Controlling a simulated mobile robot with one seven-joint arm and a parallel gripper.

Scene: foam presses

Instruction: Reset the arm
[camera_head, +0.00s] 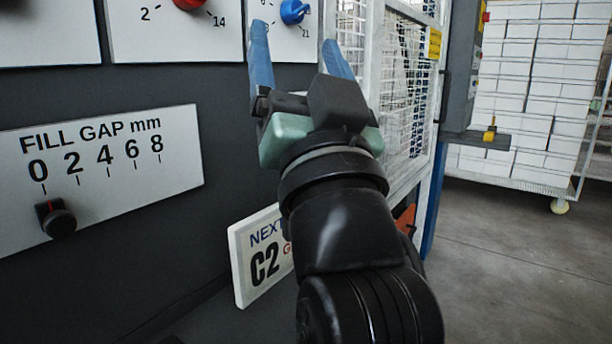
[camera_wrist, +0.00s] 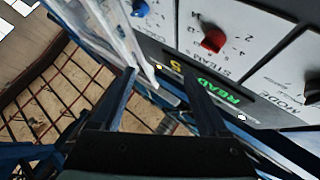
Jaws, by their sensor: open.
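My gripper (camera_head: 300,42) is raised in front of the dark panel in the head view. Its two blue fingers are apart with nothing between them. In the wrist view the fingers of my gripper (camera_wrist: 165,95) also stand apart and empty. A blue knob (camera_head: 293,11) shows just above the fingers in the head view, partly cut off by the top edge. The red knob (camera_head: 188,3) is left of it. In the wrist view the red knob (camera_wrist: 213,41) and the blue knob (camera_wrist: 140,8) lie beyond the fingertips. I cannot tell the exact gap to the panel.
A FILL GAP slider (camera_head: 56,218) sits at 0 on the left plate. A sign reading C2 (camera_head: 262,257) stands low behind my arm. A white mesh guard (camera_head: 400,85) is to the right. A loaded rack (camera_head: 530,90) stands farther right, with open floor (camera_head: 520,260) before it.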

